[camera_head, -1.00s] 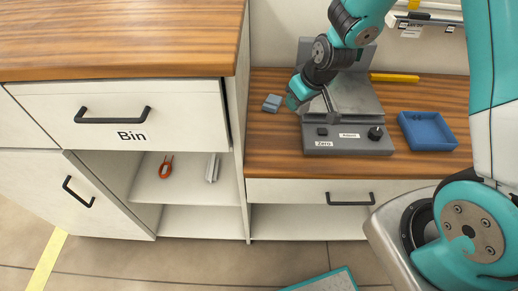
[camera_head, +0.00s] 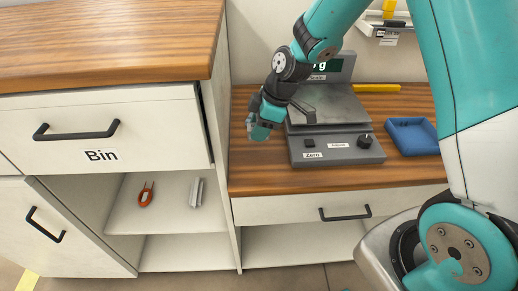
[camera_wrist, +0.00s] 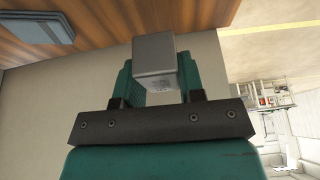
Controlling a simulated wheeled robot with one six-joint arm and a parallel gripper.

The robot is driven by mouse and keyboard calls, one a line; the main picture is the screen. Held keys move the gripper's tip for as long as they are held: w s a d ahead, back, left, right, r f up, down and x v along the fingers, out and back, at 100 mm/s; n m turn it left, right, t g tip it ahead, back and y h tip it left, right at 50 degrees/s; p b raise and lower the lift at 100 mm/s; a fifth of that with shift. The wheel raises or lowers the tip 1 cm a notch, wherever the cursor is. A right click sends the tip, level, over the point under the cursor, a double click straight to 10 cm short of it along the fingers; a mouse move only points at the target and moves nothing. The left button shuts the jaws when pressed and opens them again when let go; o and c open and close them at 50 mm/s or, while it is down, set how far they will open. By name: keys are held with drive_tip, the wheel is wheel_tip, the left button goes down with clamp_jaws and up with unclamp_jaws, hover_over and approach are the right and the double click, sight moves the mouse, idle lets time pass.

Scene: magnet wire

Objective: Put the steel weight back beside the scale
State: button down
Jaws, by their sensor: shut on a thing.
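My gripper (camera_head: 262,128) is left of the scale (camera_head: 338,150), above the wooden worktop near its left side. In the wrist view it is shut on the steel weight (camera_wrist: 155,54), a grey block held between the two teal fingers. The scale's dark pan (camera_head: 335,106) looks empty, though my wrist covers part of it. Its display (camera_head: 328,66) is partly hidden by my arm. I cannot tell from the views how high the weight is above the worktop.
A blue tray (camera_head: 412,137) is right of the scale and a yellow bar (camera_head: 377,88) lies behind. The higher cabinet with the Bin drawer (camera_head: 105,130) borders the worktop on the left.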

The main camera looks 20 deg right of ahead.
sight(254, 157)
drive_tip(key=shift+f, duration=3.6)
drive_tip(key=shift+f, duration=0.1)
drive_tip(key=c, duration=0.7)
unclamp_jaws()
drive_tip(key=v, duration=1.2)
drive_tip(key=s+a+r+m, duration=0.2)
drive_tip(key=s+a+r, duration=0.1)
drive_tip(key=s, duration=0.4)
drive_tip(key=s+a+r+m+g, duration=0.1)
drive_tip(key=s+a+r+m, duration=0.2)
drive_tip(key=s+r, duration=0.3)
drive_tip(key=s+a+r+m, duration=0.2)
drive_tip(key=s+r, duration=0.2)
drive_tip(key=s, duration=0.6)
drive_tip(key=shift+s+a+r, duration=0.2)
drive_tip(key=shift+a+r, duration=0.15)
drive_tip(key=shift+a, duration=0.05)
